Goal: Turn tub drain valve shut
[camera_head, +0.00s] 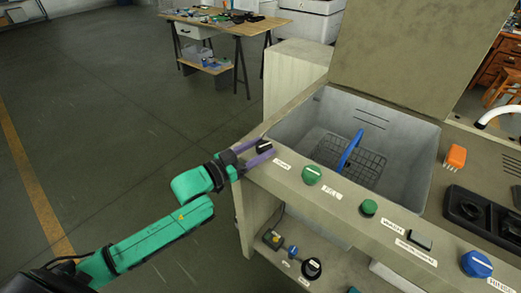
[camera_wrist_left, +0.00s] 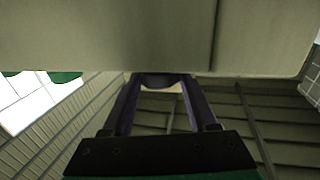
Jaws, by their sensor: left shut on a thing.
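A dark knob with a pale mark on top (camera_head: 264,146) sits at the left end of the console's front panel, by a white label too small to read. I take it for the tub drain valve. My left gripper (camera_head: 262,152) comes in from the left, shut on this knob with one purple finger on each side. In the left wrist view the fingers (camera_wrist_left: 160,100) reach to a dark rounded part (camera_wrist_left: 163,79) under the pale panel. The grey tub (camera_head: 411,150) lies behind the panel, with a wire basket (camera_head: 365,165) and blue handle inside. My right gripper is out of view.
Along the panel are green knobs (camera_head: 312,174) (camera_head: 369,207), a black switch (camera_head: 419,239) and a blue knob (camera_head: 477,263). Below, a shelf holds another black knob (camera_head: 312,268). The floor at left is clear.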

